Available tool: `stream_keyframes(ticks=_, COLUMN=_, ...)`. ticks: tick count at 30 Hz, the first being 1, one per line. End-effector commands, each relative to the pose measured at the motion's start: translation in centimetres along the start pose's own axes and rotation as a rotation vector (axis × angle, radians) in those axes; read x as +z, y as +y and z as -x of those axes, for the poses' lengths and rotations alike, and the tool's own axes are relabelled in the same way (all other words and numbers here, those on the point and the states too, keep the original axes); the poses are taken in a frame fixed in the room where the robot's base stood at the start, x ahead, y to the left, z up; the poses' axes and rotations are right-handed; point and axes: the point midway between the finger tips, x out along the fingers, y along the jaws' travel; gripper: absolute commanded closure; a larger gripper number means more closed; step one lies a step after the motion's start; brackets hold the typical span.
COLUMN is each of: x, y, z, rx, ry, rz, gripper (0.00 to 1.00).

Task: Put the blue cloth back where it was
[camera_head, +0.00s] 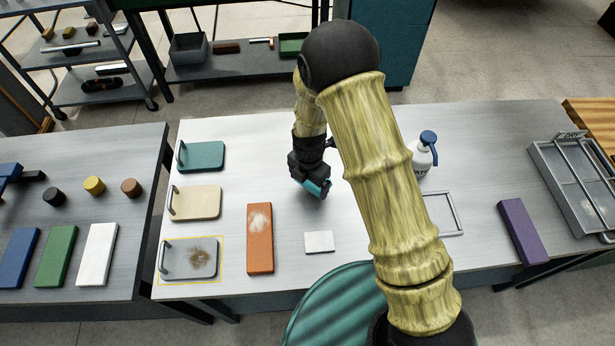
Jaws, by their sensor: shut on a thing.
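My gripper (314,187) is above the pale grey work table, left of my arm's thick links. It is shut on the blue cloth (318,189), of which only a small folded blue part shows below the dark fingers. I cannot tell whether the cloth touches the table top. The gripper covers the rest of it. A thin rectangular outline frame (461,215) lies on the table to the right, partly hidden behind my arm. Its visible inside is bare.
Teal (203,156), cream (196,203) and stained grey (188,258) boards with handles line the left edge. An orange block (260,239) and white square (319,241) lie nearer. Right are a spray bottle (422,155), purple block (522,231) and rack (575,187).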

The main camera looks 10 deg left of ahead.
Motion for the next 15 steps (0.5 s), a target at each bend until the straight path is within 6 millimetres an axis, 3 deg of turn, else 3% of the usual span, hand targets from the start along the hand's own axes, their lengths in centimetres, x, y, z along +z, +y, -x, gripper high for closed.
stream_keyframes(ticks=5, x=1.42, y=1.41, z=0.09, rx=0.0, ry=-0.001, rz=-0.001, gripper=0.35)
stream_keyframes(ticks=15, x=1.49, y=1.48, z=-0.1, rx=-0.001, ry=0.0, rz=0.0, gripper=0.35)
